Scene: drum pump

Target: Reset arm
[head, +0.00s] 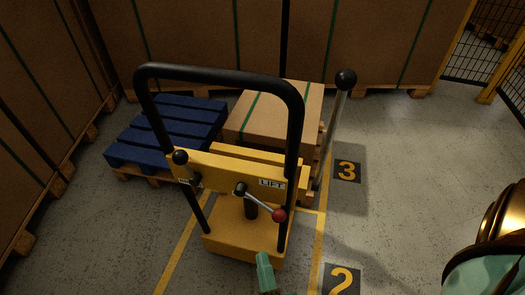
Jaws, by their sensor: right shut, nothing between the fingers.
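A yellow lift truck (245,238) with a black hoop handle (220,74) and a "LIFT" label stands in the middle of the head view. A long grey lever arm (334,130) with a black ball knob (346,80) rises upright, slightly tilted, at its right side. A short lever with a red knob (279,215) is on its front, and a small black knob (180,157) is at its left. My right gripper (265,268) shows as a teal tip at the bottom edge, shut and empty, apart from the lever arm. My left gripper is out of view.
A blue slatted pallet (166,132) and a cardboard box (275,112) lie behind the truck. Large strapped boxes (205,40) wall the back and left. Floor markings "3" (347,170) and "2" (342,281) are at right. The grey floor (415,150) there is clear.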

